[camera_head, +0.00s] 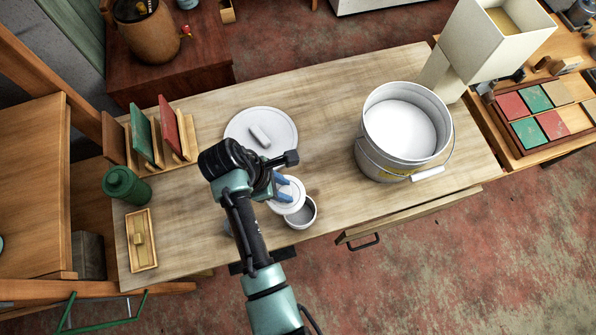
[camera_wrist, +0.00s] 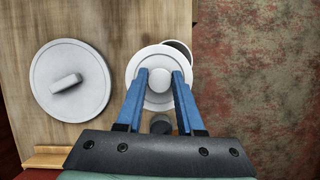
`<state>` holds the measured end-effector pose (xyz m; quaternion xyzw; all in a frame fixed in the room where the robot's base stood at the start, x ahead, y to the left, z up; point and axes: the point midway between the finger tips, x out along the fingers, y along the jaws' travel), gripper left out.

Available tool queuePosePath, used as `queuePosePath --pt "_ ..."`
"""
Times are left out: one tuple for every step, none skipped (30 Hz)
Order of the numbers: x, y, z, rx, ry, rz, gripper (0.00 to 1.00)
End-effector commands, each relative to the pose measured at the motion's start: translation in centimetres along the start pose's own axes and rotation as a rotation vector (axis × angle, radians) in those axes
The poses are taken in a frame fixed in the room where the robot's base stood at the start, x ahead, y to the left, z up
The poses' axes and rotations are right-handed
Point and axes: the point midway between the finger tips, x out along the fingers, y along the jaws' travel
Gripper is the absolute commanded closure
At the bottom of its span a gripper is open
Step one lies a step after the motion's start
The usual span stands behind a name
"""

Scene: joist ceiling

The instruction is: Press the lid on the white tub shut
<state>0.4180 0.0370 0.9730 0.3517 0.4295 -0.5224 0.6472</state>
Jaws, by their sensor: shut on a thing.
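My gripper (camera_head: 283,187) is shut on the knob (camera_wrist: 160,80) of a small round white lid (camera_wrist: 160,101). In the head view the lid (camera_head: 289,206) overlaps a small white tub (camera_head: 304,222) near the table's front edge. The tub's grey inside shows past the lid, so the lid is off-centre and does not cover the opening. In the wrist view the tub (camera_wrist: 181,44) shows as a dark crescent beyond the lid, up and right. I cannot tell whether the lid touches the rim.
A larger white lid with a bar handle (camera_head: 262,130) lies behind my gripper. A white bucket (camera_head: 372,160) with a wire handle stands to the right. A green bottle (camera_head: 125,186), a small wooden tray (camera_head: 141,240) and a panel rack (camera_head: 185,148) occupy the table's left end.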

Motion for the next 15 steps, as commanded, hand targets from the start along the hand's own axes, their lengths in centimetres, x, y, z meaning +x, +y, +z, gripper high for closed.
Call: queuePosePath --pt "0.2 -0.9 0.5 -0.051 0.005 0.018 1.0" --pt "0.3 -1.2 0.9 -0.079 0.002 0.032 1.0" --pt "0.5 -1.6 1.2 -0.115 0.004 0.047 1.0" --pt "0.6 -1.8 1.5 -0.139 0.003 0.057 1.0" --pt "0.7 -2.0 1.8 -0.159 0.001 0.066 1.0" --pt "0.8 -2.2 2.0 -0.183 0.003 0.075 1.0" --pt "0.9 -2.4 2.2 -0.196 0.003 0.081 1.0" --pt "0.9 -2.5 2.3 -0.207 0.002 0.087 1.0" --pt "1.0 -2.6 2.5 -0.219 0.002 0.091 1.0" --pt "1.0 -2.6 2.5 -0.225 0.001 0.093 1.0" --pt "1.1 -2.7 2.6 -0.229 0.001 0.094 1.0" --pt "1.1 -2.7 2.6 -0.232 0.001 0.096 1.0" --pt "1.1 -2.6 2.6 -0.233 0.001 0.097 1.0" --pt "1.1 -2.6 2.6 -0.234 0.001 0.097 1.0" --pt "1.1 -2.6 2.6 -0.233 0.001 0.097 1.0"
